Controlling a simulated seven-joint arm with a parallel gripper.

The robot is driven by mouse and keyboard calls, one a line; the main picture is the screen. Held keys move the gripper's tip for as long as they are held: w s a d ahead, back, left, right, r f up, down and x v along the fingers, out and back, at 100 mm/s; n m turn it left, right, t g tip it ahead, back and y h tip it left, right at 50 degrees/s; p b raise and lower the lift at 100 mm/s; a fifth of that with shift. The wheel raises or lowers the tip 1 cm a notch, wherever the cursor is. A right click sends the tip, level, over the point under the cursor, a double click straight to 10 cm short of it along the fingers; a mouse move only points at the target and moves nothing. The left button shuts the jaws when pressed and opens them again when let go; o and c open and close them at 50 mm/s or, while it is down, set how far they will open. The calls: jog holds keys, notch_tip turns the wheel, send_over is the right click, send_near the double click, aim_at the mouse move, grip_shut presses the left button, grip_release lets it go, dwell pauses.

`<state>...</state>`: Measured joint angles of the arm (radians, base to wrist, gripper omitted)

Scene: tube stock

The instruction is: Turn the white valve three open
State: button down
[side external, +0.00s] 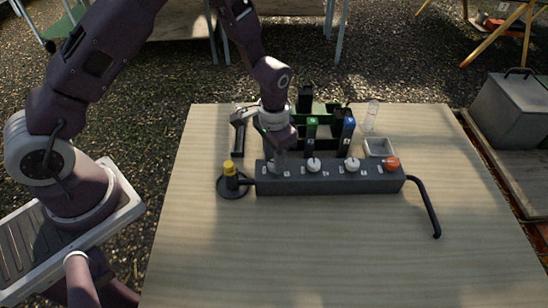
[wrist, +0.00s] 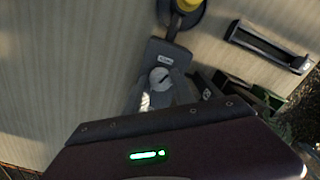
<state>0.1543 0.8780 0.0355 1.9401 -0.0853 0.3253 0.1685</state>
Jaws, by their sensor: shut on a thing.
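A dark grey manifold block (side external: 330,185) lies across the table and carries a row of round valve knobs. Two white valves (side external: 313,164) (side external: 352,164) and an orange one (side external: 391,163) show to the right of my gripper. My gripper (side external: 277,157) points down at the block's left end, shut on the leftmost valve, which it hides in the side view. The labels are too small to read, so I cannot tell which is valve three.
A yellow-topped fitting (side external: 229,168) on a round base stands left of the block. A bent dark pipe (side external: 428,205) leaves its right end. Behind stand green and blue-topped tubes (side external: 312,135) (side external: 348,133) and a white tray (side external: 379,147). The front table is clear.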

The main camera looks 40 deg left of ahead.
jog(key=shift+n, duration=2.3)
jog(key=shift+w, duration=0.1)
jog(key=c, duration=1.1)
grip_release()
jog(key=shift+o, duration=0.2)
notch_tip(320, 180, up, 7)
jog(key=shift+r, duration=0.1)
